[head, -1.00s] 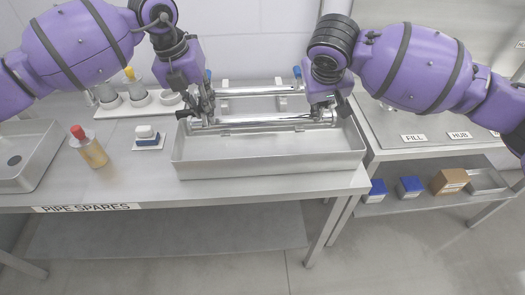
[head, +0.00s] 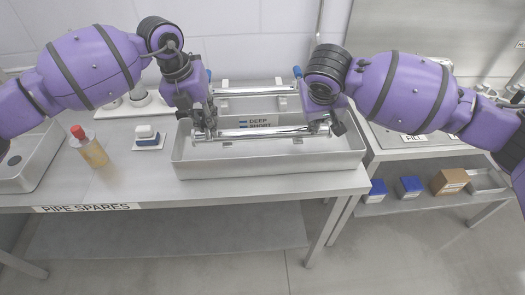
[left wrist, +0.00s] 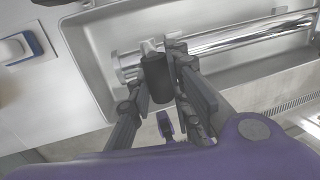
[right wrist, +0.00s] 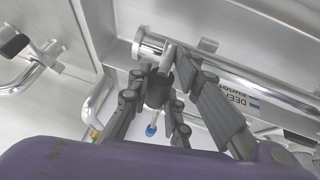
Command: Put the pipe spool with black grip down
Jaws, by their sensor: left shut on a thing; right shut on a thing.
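The chrome pipe spool (head: 262,132) lies level across the grey tray (head: 270,165), near its front side. My left gripper (head: 207,130) is shut on its left black grip (left wrist: 158,79), beside the flanged end. My right gripper (head: 327,122) is shut on the right black grip (right wrist: 157,89), close to the other flange (right wrist: 148,46). The pipe (left wrist: 245,38) also shows in the left wrist view. Whether the spool touches the tray floor or hangs just above it, I cannot tell. A label (head: 260,121) reading DEEP and SHORT shows behind it.
Left of the tray are a blue-and-white block (head: 147,137) and a red-capped bottle (head: 90,147). Blue boxes (head: 410,187) stand on the lower shelf at right.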

